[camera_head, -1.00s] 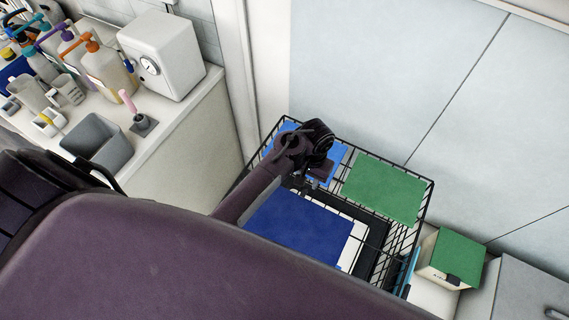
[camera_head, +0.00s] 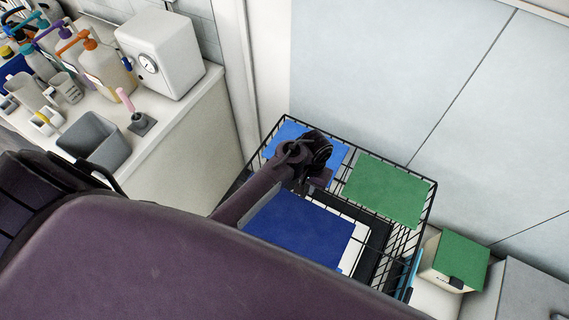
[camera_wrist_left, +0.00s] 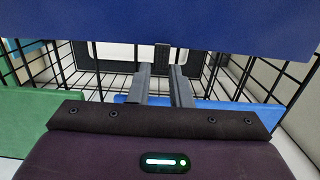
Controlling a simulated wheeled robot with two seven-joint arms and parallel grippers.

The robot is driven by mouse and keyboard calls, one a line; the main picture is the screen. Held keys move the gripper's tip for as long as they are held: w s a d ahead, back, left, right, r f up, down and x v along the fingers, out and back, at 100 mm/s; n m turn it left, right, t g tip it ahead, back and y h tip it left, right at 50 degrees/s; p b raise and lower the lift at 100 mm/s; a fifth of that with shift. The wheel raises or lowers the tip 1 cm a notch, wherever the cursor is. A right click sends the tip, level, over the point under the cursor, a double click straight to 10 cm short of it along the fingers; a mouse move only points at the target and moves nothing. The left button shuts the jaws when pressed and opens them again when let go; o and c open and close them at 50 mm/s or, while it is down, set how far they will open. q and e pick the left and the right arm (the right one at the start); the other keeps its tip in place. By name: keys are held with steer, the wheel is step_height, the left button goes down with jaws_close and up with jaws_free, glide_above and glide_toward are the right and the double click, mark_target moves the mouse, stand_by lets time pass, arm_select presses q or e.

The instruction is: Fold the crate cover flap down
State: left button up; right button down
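A black wire crate (camera_head: 428,207) stands against the wall in the head view. A dark blue panel (camera_head: 300,229) lies on its near side, and a lighter blue panel (camera_head: 285,137) and a green panel (camera_head: 388,190) are at the back. Which one is the cover flap is not certain. My left gripper (camera_head: 318,178) is over the crate, between these panels. In the left wrist view its fingers (camera_wrist_left: 162,80) are apart, below a dark blue panel (camera_wrist_left: 170,25). A small black tab (camera_wrist_left: 162,57) shows between the fingertips; contact is unclear. My right gripper is not in view.
A white counter (camera_head: 190,130) at left holds pump bottles (camera_head: 108,72), a grey bin (camera_head: 95,140) and a white box with a dial (camera_head: 165,55). A green-topped box (camera_head: 460,262) stands right of the crate. My arm hides the crate's near side.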

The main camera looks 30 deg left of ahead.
arm_select(q)
steer(key=shift+c, duration=0.4)
steer(key=shift+r, duration=0.15)
steer(key=shift+s+r+t+p, duration=0.15)
steer(key=shift+r+t+p, duration=0.1)
steer(key=shift+r+p, duration=0.25)
steer(key=shift+s+r+t+p, duration=0.15)
steer(key=shift+r+t+p, duration=0.1)
steer(key=shift+r+p, duration=0.25)
steer(key=shift+a+r, duration=0.1)
steer(key=shift+r, duration=0.05)
steer(key=shift+s+r+t, duration=0.25)
steer(key=shift+r+t, duration=0.35)
steer(key=shift+r, duration=0.3)
steer(key=shift+s+r+t, duration=0.3)
steer(key=shift+r+t, duration=0.05)
steer(key=shift+r, duration=0.35)
steer(key=shift+s+r+t, duration=0.35)
steer(key=shift+r+t, duration=0.05)
steer(key=shift+r, duration=0.25)
steer(key=shift+s+r+t, duration=0.3)
steer(key=shift+r+t, duration=0.05)
steer(key=shift+r, duration=0.35)
